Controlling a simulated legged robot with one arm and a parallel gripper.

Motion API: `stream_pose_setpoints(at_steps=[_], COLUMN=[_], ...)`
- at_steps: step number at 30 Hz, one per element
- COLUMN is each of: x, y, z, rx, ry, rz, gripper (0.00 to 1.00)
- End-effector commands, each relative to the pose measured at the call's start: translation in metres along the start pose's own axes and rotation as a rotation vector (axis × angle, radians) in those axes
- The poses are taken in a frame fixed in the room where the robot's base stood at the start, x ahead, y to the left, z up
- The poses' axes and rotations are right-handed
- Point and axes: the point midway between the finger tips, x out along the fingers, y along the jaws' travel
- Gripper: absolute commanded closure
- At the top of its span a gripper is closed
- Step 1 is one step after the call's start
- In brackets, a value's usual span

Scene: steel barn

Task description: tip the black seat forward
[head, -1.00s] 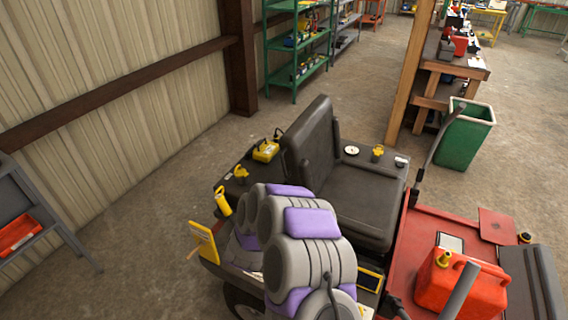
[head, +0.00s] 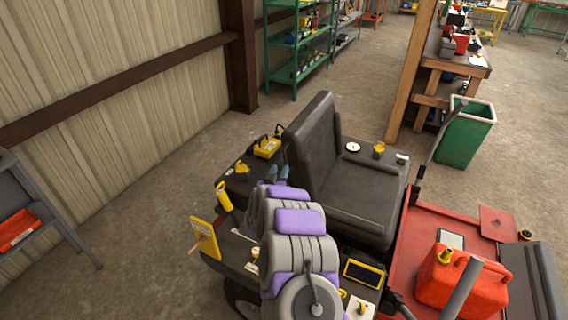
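The black seat is on the red vehicle. Its backrest (head: 312,140) stands upright and its cushion (head: 352,208) lies flat on the right of it. My grey and purple arm reaches away from the camera, toward the left side of the seat. My gripper (head: 277,174) shows as two small blue-grey fingertips just left of the backrest's lower part, with a gap between them. They look open and hold nothing visible. The rest of the gripper is hidden behind my arm. I cannot tell whether a fingertip touches the seat.
A yellow box (head: 267,148) and a yellow knob (head: 242,168) sit on the black deck left of the backrest. A red fuel can (head: 461,282) stands on the red hood (head: 428,235) at right. A dark lever (head: 439,143) rises beside the cushion.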

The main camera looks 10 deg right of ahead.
Motion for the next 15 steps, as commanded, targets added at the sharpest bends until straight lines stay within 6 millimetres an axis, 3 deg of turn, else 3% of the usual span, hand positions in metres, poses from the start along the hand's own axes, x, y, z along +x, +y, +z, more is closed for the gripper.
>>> stream_pose_setpoints(at_steps=[6, 15], x=[0.032, 0.057], y=[0.003, 0.001], z=[0.002, 0.001], rx=[0.001, -0.001], ry=[0.001, 0.001], rz=[0.002, 0.002], gripper=[0.65, 0.65])
